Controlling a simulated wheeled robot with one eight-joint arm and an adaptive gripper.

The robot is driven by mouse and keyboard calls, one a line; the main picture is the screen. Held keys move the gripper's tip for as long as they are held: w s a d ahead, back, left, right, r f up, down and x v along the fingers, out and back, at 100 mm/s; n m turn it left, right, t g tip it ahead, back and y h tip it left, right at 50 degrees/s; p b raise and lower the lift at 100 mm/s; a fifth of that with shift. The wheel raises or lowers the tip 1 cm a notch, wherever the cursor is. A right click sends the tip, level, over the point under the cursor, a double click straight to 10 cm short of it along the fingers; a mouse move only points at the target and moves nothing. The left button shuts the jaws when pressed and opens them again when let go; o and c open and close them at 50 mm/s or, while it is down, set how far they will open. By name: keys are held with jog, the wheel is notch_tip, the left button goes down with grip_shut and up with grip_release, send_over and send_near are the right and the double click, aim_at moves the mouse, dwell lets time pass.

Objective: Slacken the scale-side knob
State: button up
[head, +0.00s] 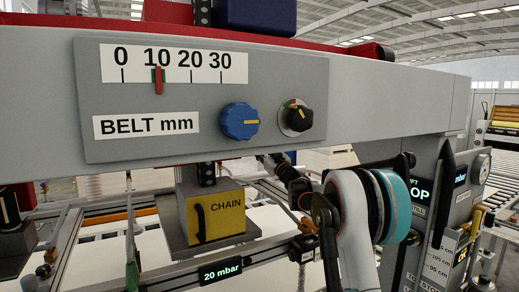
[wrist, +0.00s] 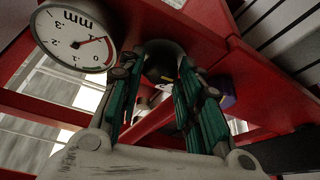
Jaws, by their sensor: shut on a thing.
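In the wrist view, my gripper (wrist: 166,76) has its two green-padded fingers on either side of a dark rounded knob (wrist: 163,50) and is shut on it. The knob sits under a red frame, and its lower part is partly hidden between the fingers. A round white mm dial (wrist: 74,38) with a red pointer is beside it on the left. In the head view, my arm reaches in below the grey beam, and the fingertips are hard to make out. On the beam panel are the BELT mm scale (head: 174,63), a blue knob (head: 239,121) and a black knob (head: 296,118), all clear of my arm.
A yellow CHAIN box (head: 216,214) hangs under the beam, left of my arm. A grey control post (head: 418,220) stands close on the right. Red frame members (wrist: 240,90) surround the gripper closely in the wrist view.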

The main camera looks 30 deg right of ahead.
jog(key=shift+n+g+y, duration=0.3)
jog(key=shift+n+y, duration=0.4)
jog(key=shift+n, duration=0.8)
jog(key=o, duration=0.8)
jog(key=shift+c, duration=0.2)
jog(key=shift+s+d, duration=0.1)
jog(key=v, duration=1.1)
jog(key=shift+s, duration=0.35)
jog(key=shift+d+f, duration=0.15)
